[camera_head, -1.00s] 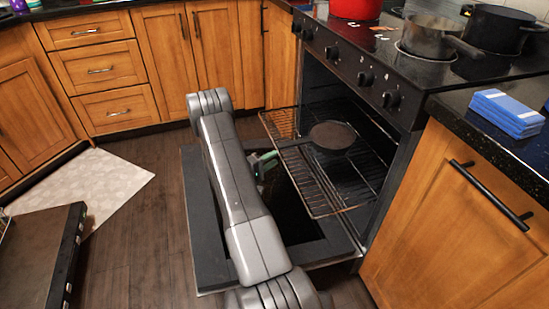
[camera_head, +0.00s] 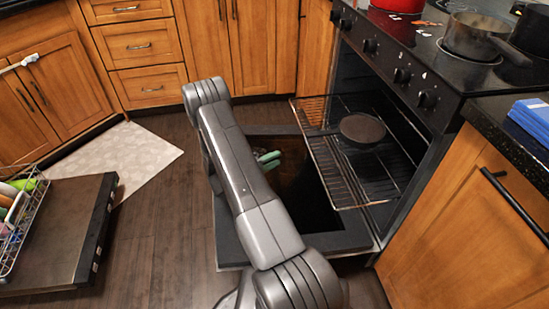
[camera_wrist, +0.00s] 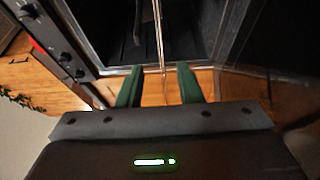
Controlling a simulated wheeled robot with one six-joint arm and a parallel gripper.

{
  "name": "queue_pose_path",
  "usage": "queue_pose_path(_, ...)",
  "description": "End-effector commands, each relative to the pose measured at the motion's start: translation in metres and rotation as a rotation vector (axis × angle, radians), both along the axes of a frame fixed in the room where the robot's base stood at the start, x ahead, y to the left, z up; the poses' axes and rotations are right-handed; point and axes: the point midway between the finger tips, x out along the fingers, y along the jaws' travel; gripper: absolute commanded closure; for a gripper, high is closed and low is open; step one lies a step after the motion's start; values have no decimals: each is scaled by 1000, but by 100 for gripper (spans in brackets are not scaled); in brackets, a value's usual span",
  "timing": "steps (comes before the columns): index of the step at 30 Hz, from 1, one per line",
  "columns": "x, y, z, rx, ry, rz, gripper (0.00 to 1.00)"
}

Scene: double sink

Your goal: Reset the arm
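My gripper (camera_head: 268,160) shows only in part in the head view, as green fingers behind my arm, over the lowered oven door. In the wrist view its two green fingers (camera_wrist: 160,86) stand apart with nothing visibly held. A thin metal wire shows beyond the gap between them. My grey arm reaches forward across the middle of the head view. A round dark pan (camera_head: 362,128) lies on the pulled-out oven rack (camera_head: 345,188), to the right of my gripper and apart from it.
The oven door (camera_head: 345,238) is down below the rack. The stove top holds a red pot (camera_head: 398,5) and a grey pot (camera_head: 477,35). A dish rack (camera_head: 22,215) stands at the left on an open dishwasher door (camera_head: 70,225). Wooden floor lies clear between.

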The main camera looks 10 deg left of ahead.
Motion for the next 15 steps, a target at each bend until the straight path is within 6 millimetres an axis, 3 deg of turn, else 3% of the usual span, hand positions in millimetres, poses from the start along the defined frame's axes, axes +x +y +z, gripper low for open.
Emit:
queue_pose_path(7,11,-12,-1,1,-1,-2,67)
queue_pose_path(15,46,-50,-1,2,-2,-4,67)
